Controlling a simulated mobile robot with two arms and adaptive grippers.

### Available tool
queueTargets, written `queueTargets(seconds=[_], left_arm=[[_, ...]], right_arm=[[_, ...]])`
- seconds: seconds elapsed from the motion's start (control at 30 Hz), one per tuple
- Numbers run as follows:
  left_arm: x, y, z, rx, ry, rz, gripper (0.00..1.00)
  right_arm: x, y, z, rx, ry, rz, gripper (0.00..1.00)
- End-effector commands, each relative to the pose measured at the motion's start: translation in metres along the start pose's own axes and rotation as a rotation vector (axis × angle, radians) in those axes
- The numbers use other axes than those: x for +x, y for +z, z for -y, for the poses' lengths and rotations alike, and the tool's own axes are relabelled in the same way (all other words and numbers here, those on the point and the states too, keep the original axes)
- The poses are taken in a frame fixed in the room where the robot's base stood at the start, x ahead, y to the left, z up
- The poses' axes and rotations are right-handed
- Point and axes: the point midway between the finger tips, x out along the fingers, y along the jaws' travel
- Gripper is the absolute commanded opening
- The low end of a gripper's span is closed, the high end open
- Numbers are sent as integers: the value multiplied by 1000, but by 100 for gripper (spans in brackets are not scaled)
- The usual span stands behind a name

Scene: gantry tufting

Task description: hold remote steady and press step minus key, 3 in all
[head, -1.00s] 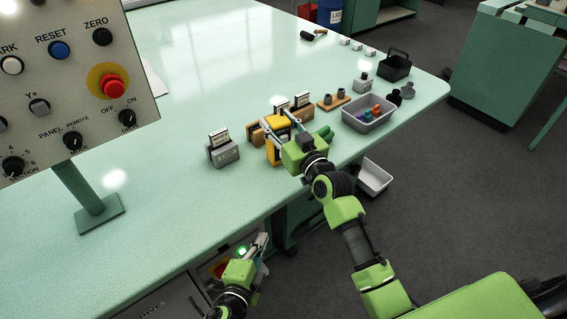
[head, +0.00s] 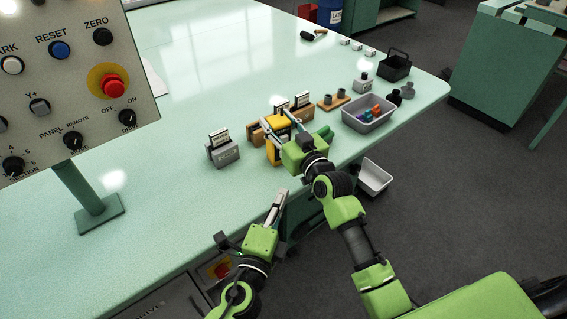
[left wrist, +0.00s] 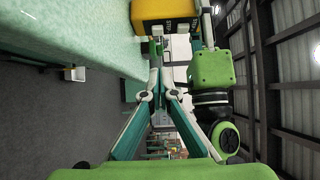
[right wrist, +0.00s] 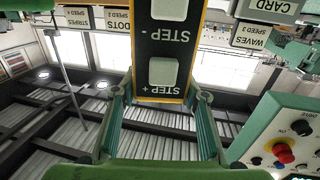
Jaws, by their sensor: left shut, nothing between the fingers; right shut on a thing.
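The yellow remote (head: 273,154) with a black key face stands upright above the table's front part. My right gripper (head: 279,124) is shut on it. In the right wrist view the remote's face (right wrist: 146,50) appears upside down. The light step minus key (right wrist: 170,8) is at the top edge of that view, and the step plus key (right wrist: 163,72) is below it. My left gripper (head: 281,195) is shut and empty, below and in front of the remote, pointing up at it. In the left wrist view the remote (left wrist: 165,12) is just beyond the closed fingertips (left wrist: 157,76), apart from them.
A grey card block (head: 224,153) stands left of the remote. Wooden card holders (head: 257,134) are behind it. A grey bin (head: 369,114) of coloured pieces is to the right. The control panel (head: 75,80) stands at left. The table's front edge is near my left gripper.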

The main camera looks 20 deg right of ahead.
Motion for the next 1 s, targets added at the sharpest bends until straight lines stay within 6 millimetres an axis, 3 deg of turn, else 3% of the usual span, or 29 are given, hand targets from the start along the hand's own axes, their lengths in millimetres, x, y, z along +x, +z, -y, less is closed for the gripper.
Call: queueTargets(seconds=[0.5,0.7,1.0], left_arm=[[93,5,1,7,-1,1,0],[110,23,1,4,-1,-1,0],[115,28,0,1,0,-1,0]], right_arm=[[0,0,0,0,0,0,11],[0,0,0,0,0,0,11],[0,0,0,0,0,1,11]])
